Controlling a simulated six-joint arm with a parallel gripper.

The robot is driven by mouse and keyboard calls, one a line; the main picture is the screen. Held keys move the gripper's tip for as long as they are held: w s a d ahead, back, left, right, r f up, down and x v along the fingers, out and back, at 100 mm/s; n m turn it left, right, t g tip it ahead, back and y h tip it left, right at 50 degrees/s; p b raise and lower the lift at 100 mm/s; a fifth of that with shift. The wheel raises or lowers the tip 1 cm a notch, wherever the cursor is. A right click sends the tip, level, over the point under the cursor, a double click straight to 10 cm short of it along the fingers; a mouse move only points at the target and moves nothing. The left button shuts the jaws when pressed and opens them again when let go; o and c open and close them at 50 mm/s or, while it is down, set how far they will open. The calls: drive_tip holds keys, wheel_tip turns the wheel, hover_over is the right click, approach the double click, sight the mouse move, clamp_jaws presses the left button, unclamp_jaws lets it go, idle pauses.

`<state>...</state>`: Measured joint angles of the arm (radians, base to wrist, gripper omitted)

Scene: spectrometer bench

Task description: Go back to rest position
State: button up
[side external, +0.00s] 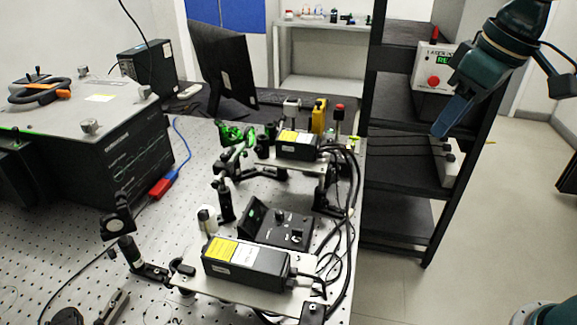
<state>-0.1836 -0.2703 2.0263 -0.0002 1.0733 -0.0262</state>
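My gripper (453,116) shows at the upper right in the side external view, at the end of my dark teal arm. Its blue fingers point down and to the left. In the picture it lies in front of the black shelf rack, right of the optical bench. The fingers overlap from this angle, so I cannot tell whether they are open or shut. I see no object held between them.
The perforated optical bench (75,228) carries laser modules (247,262), mounts and cables. A black shelf rack (405,190) holds a white laser power box (434,68) with a red button. A monitor (222,66) stands behind.

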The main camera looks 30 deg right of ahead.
drive_tip(key=s+d+f+m+t, duration=0.1)
drive_tip(key=s+d+f, duration=0.1)
drive_tip(key=s, duration=0.4)
drive_tip(key=s+d+f+m+t, duration=0.1)
drive_tip(key=s+d+f, duration=0.2)
drive_tip(key=s, duration=0.3)
drive_tip(key=shift+d+f+h, duration=0.3)
drive_tip(key=shift+f, duration=0.05)
drive_tip(key=shift+o, duration=0.3)
drive_tip(key=shift+w, duration=0.1)
